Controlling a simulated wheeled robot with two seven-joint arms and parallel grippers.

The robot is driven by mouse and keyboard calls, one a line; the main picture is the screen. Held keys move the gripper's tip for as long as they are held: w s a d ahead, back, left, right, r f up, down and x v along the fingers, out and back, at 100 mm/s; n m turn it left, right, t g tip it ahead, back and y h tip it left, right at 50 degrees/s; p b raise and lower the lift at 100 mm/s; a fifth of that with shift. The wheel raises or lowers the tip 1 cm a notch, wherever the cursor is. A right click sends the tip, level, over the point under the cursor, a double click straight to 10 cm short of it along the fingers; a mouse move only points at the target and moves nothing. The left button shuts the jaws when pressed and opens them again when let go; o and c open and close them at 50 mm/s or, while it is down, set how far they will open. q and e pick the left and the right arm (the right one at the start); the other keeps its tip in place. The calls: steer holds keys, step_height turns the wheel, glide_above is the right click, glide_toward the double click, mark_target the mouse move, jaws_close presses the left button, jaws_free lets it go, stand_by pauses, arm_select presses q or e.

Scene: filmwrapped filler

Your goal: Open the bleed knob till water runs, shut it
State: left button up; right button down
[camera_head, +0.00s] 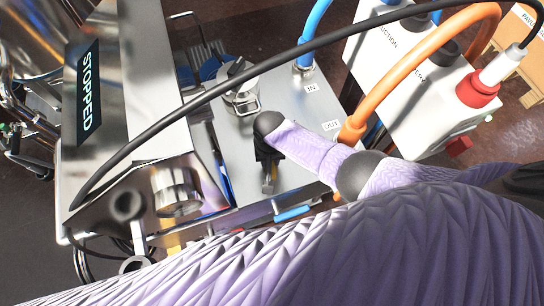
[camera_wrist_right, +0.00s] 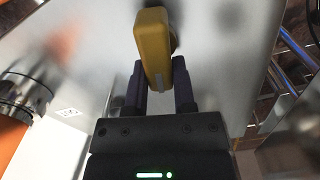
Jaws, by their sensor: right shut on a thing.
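In the head view my right gripper (camera_head: 268,178) is at the front part of the grey plate, and I cannot make out the knob there. No running water shows in either view. My left gripper is not in view.
The grey plate (camera_head: 228,133) carries a metal fitting (camera_head: 240,95), a blue hose (camera_head: 308,38) at IN and an orange hose (camera_head: 390,82) at OUT. A black cable (camera_head: 200,101) arches across. A white box (camera_head: 410,92) stands behind right; a STOPPED display (camera_head: 88,88) is left.

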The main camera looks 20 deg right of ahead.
steer(key=n, duration=0.3)
steer(key=a+n, duration=0.1)
steer(key=n, duration=0.2)
steer(key=shift+s+p, duration=0.1)
steer(key=shift+p, duration=0.25)
steer(key=n, duration=0.5)
steer(key=shift+s+a+n, duration=0.25)
steer(key=shift+a+n, duration=0.05)
steer(key=shift+a, duration=0.05)
steer(key=shift+c, duration=2.2)
jaws_free()
